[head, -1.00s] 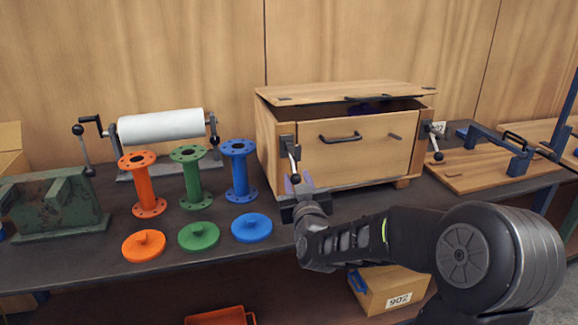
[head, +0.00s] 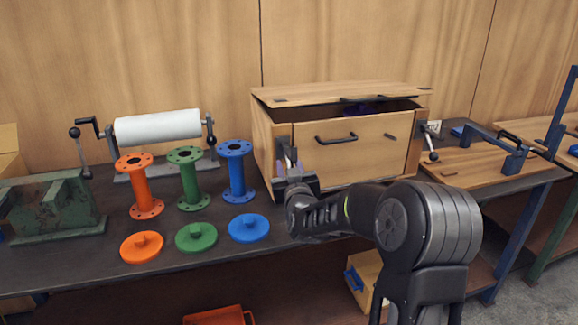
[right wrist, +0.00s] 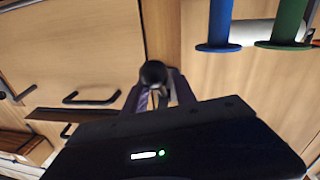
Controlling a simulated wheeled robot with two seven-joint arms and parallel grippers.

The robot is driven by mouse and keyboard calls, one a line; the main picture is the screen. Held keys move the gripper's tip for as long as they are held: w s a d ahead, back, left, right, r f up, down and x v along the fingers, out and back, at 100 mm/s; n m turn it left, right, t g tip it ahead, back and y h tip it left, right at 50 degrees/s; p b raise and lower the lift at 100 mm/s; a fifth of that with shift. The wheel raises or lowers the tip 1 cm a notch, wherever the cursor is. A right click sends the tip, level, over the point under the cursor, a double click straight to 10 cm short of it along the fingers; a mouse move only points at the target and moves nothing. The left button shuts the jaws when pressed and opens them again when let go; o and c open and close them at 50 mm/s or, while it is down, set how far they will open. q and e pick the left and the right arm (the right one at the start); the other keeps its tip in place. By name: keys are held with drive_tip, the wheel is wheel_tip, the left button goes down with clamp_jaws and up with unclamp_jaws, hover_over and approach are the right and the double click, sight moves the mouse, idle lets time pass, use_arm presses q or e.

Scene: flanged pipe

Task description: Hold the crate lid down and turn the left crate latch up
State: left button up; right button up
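The wooden crate (head: 355,160) stands at the back of the bench. Its lid (head: 340,93) sits tilted, with a dark gap along the front and something blue inside. The left latch (head: 286,140) is on the crate's left front edge; its lever is mostly hidden by my right gripper (head: 293,168). In the right wrist view, the latch's black ball knob (right wrist: 153,73) lies between the fingers of my right gripper (right wrist: 160,88), which look apart, open around it. The right latch (head: 431,142) has its lever hanging down. My left gripper is not in view.
Orange (head: 140,185), green (head: 189,178) and blue (head: 236,170) flanged pipes stand left of the crate, with matching discs in front. A white roll (head: 157,126) is behind them. A green metal block (head: 52,208) is at far left. A wooden board with a clamp (head: 490,160) is at right.

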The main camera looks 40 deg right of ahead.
drive_tip(key=shift+c, duration=0.5)
clamp_jaws()
idle(0.8)
